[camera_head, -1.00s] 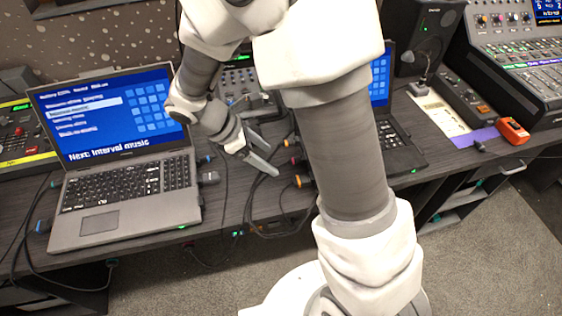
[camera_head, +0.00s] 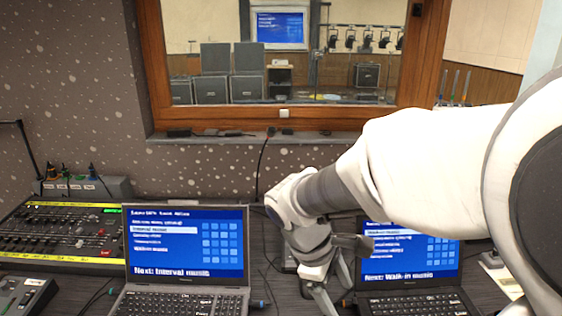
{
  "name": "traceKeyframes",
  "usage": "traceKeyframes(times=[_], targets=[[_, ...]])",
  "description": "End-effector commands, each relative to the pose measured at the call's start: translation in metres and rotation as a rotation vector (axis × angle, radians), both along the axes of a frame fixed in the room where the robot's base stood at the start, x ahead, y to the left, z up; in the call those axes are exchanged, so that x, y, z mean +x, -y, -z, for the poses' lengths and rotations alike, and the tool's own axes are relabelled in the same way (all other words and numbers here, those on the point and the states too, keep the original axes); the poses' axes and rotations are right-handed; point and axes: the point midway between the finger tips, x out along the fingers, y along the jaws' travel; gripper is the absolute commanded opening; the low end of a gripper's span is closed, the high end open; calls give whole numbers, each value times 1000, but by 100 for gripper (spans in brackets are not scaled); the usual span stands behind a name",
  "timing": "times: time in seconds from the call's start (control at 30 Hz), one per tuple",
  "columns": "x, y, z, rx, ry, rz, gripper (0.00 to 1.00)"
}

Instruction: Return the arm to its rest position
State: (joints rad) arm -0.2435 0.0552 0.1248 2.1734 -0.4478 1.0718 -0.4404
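My arm reaches in from the right of the head view and bends down toward the desk. My gripper (camera_head: 333,296) is at the lower middle, between the two laptops, with its fingers pointing down. Its fingers look spread apart, and I see nothing between them. The fingertips run close to the bottom edge of the picture. My wrist covers the left edge of the right laptop (camera_head: 415,262).
The left laptop (camera_head: 185,245) stands open, showing "Next: Interval music". A fader desk (camera_head: 68,235) is at the far left. Cables lie between the laptops. A wood-framed window (camera_head: 285,122) is behind the desk, with a dotted wall around it.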

Motion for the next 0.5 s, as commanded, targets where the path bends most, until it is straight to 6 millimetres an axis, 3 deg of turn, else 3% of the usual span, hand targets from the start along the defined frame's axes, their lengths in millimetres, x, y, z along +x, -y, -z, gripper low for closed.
traceKeyframes(times=[0.03, 0.1, 0.5], targets=[[-7, 6, -19, 35, 50, 66, 79], [-18, 13, -35, 87, 111, 161, 79], [-76, 34, -112, 419, 450, 677, 79]])
